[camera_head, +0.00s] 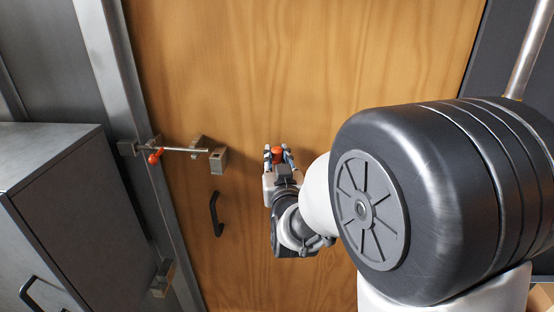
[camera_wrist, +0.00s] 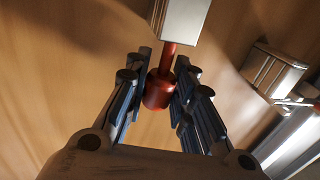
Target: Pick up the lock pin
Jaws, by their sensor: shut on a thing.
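The lock pin (camera_wrist: 159,90) has a red round knob and a thin red neck leading to a pale square metal block at the top of the wrist view. My gripper (camera_head: 277,155) is shut on the red knob, with a finger on each side of it. In the head view only the red end of the lock pin (camera_head: 277,150) shows between the fingers; the metal part is hidden there. My gripper and the pin are in front of the wooden door, to the right of the sliding bolt and apart from it.
A sliding bolt (camera_head: 186,149) with a red handle runs from the metal frame (camera_head: 115,80) to brackets on the wooden door (camera_head: 300,60). A black door handle (camera_head: 215,213) is below the bolt. A grey cabinet (camera_head: 85,215) stands at the left.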

